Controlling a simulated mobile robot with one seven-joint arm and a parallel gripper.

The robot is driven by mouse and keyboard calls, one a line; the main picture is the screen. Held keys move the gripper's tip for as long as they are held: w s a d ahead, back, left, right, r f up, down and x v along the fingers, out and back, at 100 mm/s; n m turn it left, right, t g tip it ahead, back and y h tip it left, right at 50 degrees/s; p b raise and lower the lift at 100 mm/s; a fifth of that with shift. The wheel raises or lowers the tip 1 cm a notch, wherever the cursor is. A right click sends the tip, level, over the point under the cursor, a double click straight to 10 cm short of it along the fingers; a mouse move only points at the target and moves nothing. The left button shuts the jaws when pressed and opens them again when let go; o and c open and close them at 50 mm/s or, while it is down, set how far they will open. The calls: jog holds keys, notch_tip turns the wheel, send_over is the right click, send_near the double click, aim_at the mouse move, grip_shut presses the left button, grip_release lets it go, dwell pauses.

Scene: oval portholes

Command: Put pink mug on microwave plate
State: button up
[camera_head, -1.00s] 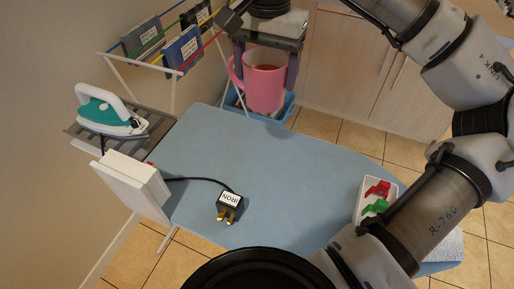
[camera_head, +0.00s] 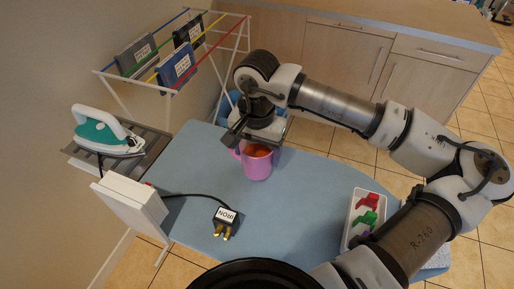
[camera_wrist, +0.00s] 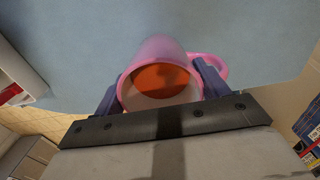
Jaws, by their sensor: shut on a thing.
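The pink mug (camera_head: 257,168) is at the far part of the blue ironing board, below my gripper (camera_head: 258,148). It looks upright, and orange-brown contents show inside it. In the wrist view the mug (camera_wrist: 158,50) sits between the two dark fingers of my gripper (camera_wrist: 160,88), which are shut on it. Its handle sticks out to the right there. Whether its base touches the board cannot be told. No microwave or microwave plate is in view.
The ironing board (camera_head: 290,205) holds a black plug labelled IRON (camera_head: 225,222) and a white tray (camera_head: 363,218) with red and green pegs. An iron (camera_head: 105,135) rests at the left end. A drying rack (camera_head: 170,60) stands behind; wooden cabinets (camera_head: 345,60) are at the back.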

jog(key=shift+f, duration=0.15)
jog(key=shift+f, duration=0.15)
jog(key=o, duration=1.3)
